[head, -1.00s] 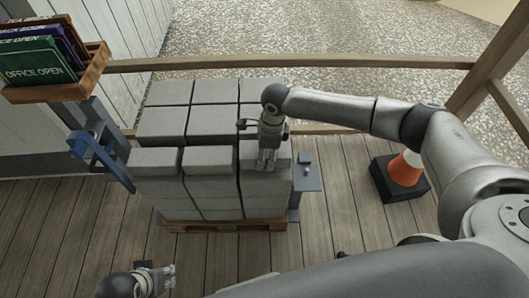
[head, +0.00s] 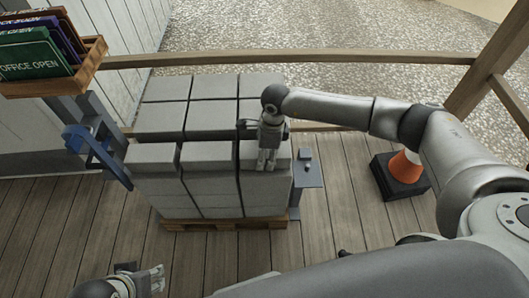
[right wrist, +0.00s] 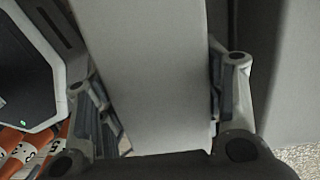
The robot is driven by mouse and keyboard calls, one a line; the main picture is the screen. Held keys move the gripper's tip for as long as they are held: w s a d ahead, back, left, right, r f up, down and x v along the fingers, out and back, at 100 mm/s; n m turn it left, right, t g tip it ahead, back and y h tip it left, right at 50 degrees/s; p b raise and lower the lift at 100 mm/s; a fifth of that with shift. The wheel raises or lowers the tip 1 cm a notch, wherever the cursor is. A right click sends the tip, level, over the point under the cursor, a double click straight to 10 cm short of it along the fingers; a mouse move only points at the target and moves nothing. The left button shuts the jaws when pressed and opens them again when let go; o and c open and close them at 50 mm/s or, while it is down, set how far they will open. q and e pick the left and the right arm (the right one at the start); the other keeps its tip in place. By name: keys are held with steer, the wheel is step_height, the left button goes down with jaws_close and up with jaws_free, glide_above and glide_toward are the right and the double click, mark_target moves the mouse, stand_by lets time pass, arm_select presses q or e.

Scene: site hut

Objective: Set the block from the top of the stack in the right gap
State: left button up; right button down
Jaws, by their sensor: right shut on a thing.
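A stack of grey blocks (head: 162,119) stands on a wooden pallet (head: 200,225), with a lower front row and a higher part behind. My right gripper (head: 266,164) points down at the front right of the stack, shut on a grey block (head: 282,153). In the right wrist view this block (right wrist: 147,75) fills the space between both fingers. It lies level, in line with the front row, beside the middle column. A narrow dark slit shows between them; whether it rests on the block below is hard to tell. My left gripper (head: 150,281) is low at the left, away from the stack; its finger opening is unclear.
A grey stand (head: 309,174) is close to the right of the stack. An orange and white cone (head: 404,166) stands farther right. A wooden tray with signs (head: 85,72) and a blue clamp-like part (head: 92,150) are at the left. A wooden rail (head: 350,60) runs behind.

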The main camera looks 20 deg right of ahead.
steer(key=shift+w+r, duration=0.1)
steer(key=shift+c, duration=1.5)
jaws_free()
steer(key=r, duration=0.4)
steer(key=d+r, duration=0.1)
steer(key=r, duration=0.6)
steer(key=shift+s+d+r, duration=0.2)
steer(key=shift+s+r, duration=0.1)
steer(key=shift+r, duration=0.1)
